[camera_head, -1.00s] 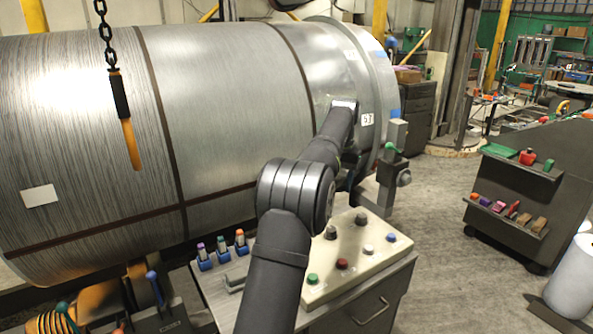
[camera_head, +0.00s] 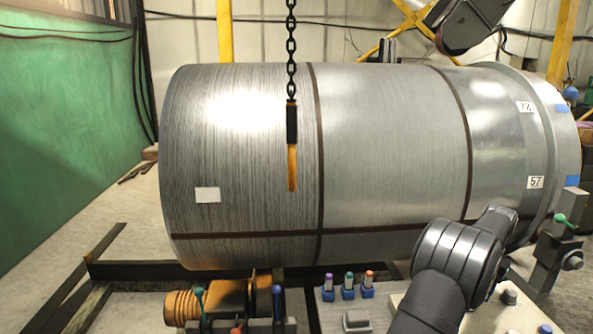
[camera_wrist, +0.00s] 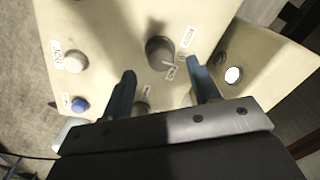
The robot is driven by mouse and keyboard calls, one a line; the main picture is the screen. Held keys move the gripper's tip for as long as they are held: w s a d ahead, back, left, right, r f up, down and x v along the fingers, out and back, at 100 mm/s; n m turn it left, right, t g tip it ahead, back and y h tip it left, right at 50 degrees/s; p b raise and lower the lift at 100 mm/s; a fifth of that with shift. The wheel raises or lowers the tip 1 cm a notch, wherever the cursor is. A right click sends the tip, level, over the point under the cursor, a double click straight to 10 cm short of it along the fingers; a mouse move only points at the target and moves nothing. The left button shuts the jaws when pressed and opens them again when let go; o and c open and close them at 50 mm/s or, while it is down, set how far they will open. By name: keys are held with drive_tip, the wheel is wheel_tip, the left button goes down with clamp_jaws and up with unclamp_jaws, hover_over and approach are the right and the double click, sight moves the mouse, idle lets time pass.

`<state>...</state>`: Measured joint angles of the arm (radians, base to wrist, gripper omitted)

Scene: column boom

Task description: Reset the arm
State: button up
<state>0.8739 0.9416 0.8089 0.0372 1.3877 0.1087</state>
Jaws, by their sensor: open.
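My gripper (camera_wrist: 163,82) shows in the wrist view with its two blue-grey fingers spread apart and nothing between them. Its fingertips are over a cream control panel (camera_wrist: 115,25). A dark round knob (camera_wrist: 160,52) is just beyond and between the fingertips, and I cannot tell whether they touch the panel. In the head view my dark arm rises from the bottom right; my gripper is not visible there.
A large metal roll (camera_head: 390,150) fills the middle of the head view. A hook (camera_head: 292,165) hangs on a chain before it. Several small coloured-top holders (camera_head: 348,288) stand left of the panel (camera_head: 520,318). A blue button (camera_wrist: 79,104) is left of my fingers. Floor at left is open.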

drive_tip(key=shift+f, duration=2.3)
wheel_tip(320, 180, up, 17)
wheel_tip(320, 180, down, 16)
drive_tip(key=shift+f, duration=0.2)
drive_tip(key=shift+w+f, duration=0.1)
drive_tip(key=shift+f, duration=0.2)
drive_tip(key=m, duration=0.8)
drive_tip(key=shift+a+m, duration=0.1)
drive_tip(key=shift+m, duration=0.2)
drive_tip(key=shift+r, duration=3.15)
